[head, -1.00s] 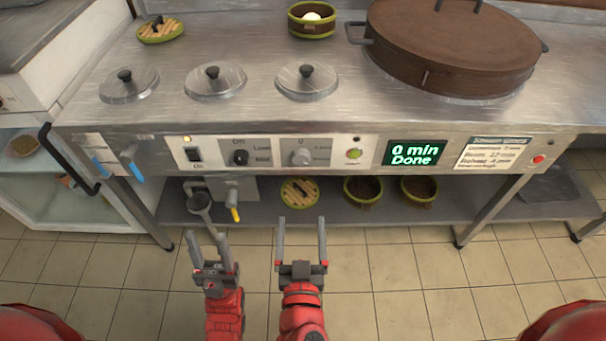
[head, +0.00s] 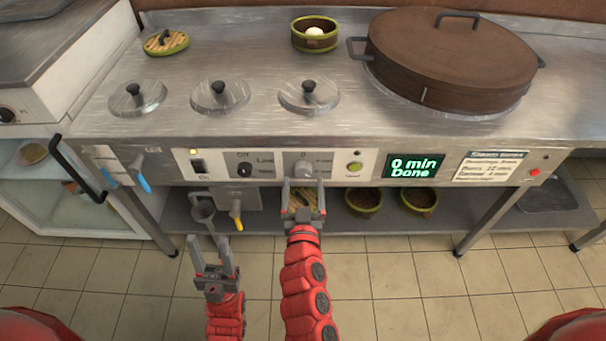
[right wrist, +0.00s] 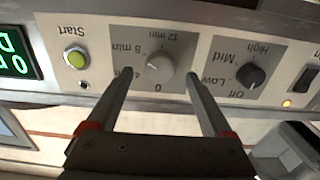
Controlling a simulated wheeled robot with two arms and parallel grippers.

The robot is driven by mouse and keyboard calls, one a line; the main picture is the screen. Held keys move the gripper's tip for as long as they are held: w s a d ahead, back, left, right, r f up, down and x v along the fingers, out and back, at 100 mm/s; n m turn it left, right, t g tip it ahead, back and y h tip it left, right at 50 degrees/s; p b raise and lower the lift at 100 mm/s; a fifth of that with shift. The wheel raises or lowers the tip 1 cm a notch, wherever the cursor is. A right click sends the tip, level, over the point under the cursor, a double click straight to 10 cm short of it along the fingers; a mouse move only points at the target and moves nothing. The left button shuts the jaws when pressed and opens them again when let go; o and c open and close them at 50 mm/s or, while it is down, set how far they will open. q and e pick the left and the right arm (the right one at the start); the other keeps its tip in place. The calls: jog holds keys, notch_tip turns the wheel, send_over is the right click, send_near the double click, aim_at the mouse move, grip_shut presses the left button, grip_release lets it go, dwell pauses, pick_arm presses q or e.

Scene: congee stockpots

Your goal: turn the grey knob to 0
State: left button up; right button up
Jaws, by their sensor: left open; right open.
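The round grey knob (head: 304,169) is on the front panel, under the "0" mark, right of a black knob. In the right wrist view, which is upside down, the grey knob (right wrist: 158,70) sits amid the marks 0, 4, 8 and 12 min; I cannot tell exactly where its pointer stands. My right gripper (head: 303,184) is open in front of the panel. In the right wrist view its fingertips (right wrist: 158,82) flank the knob's picture, with gaps on both sides and no visible contact. My left gripper (head: 213,245) is open and empty, lower left, away from the panel.
The black knob (head: 244,169) and a rocker switch (head: 198,167) are left of the grey knob. A green start button (head: 354,167) and the display (head: 413,167), reading "0 min Done", are right. A yellow-handled tap (head: 236,213) sticks out below the panel.

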aim_at(303, 170)
jog(key=shift+w, duration=1.35)
grip_shut()
